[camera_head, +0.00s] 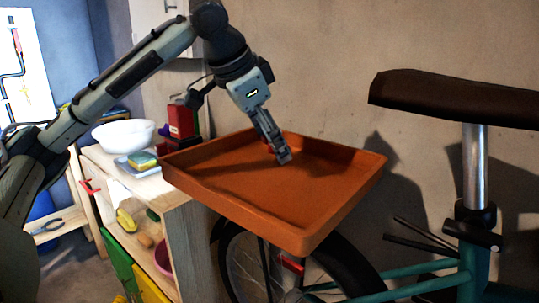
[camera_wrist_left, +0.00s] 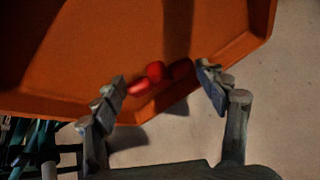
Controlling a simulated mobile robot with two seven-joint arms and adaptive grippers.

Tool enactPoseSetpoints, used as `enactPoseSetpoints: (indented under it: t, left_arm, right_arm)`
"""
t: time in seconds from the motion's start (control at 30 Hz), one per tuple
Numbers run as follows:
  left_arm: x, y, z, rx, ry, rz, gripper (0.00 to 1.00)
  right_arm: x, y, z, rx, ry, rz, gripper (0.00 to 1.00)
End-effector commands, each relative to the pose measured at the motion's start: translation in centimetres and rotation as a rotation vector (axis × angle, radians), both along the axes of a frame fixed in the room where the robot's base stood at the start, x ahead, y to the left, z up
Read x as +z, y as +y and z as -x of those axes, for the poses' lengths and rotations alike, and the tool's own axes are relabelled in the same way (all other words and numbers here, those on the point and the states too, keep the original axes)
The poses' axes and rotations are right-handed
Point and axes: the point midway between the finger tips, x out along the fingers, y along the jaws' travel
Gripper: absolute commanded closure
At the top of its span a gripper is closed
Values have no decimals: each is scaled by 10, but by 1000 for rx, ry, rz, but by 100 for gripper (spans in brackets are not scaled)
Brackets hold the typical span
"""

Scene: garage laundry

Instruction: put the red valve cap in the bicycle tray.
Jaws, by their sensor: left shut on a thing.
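The orange bicycle tray (camera_head: 345,205) sits above the bicycle's wheel, and its floor and walls also show in the wrist view (camera_wrist_left: 95,50). My left gripper (camera_head: 281,156) points down into the tray area near its back wall. In the wrist view my left gripper (camera_wrist_left: 160,82) has its fingers either side of the red valve cap (camera_wrist_left: 155,71), shut on it. The cap shows as several rounded red parts between the fingertips. The fingers mostly hide it in the head view. Whether it touches the tray floor is unclear. My right gripper is not in view.
A wooden shelf unit (camera_head: 186,235) stands left of the tray, with a white bowl (camera_head: 124,136), a sponge (camera_head: 143,160) and a red item (camera_head: 181,120) on top. The dark bicycle saddle (camera_head: 450,95) rises at the right. The tray interior looks otherwise empty.

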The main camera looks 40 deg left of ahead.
Motion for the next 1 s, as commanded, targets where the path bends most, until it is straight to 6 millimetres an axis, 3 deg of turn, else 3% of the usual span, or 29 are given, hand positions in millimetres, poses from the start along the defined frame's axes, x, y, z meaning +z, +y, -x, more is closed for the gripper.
enactPoseSetpoints:
  t: [0.23,1.0]
  left_arm:
    - [-34,1,1,2,3,-2,39]
    - [-49,0,1,0,3,-1,39]
  right_arm:
    - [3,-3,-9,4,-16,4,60]
    - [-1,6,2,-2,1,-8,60]
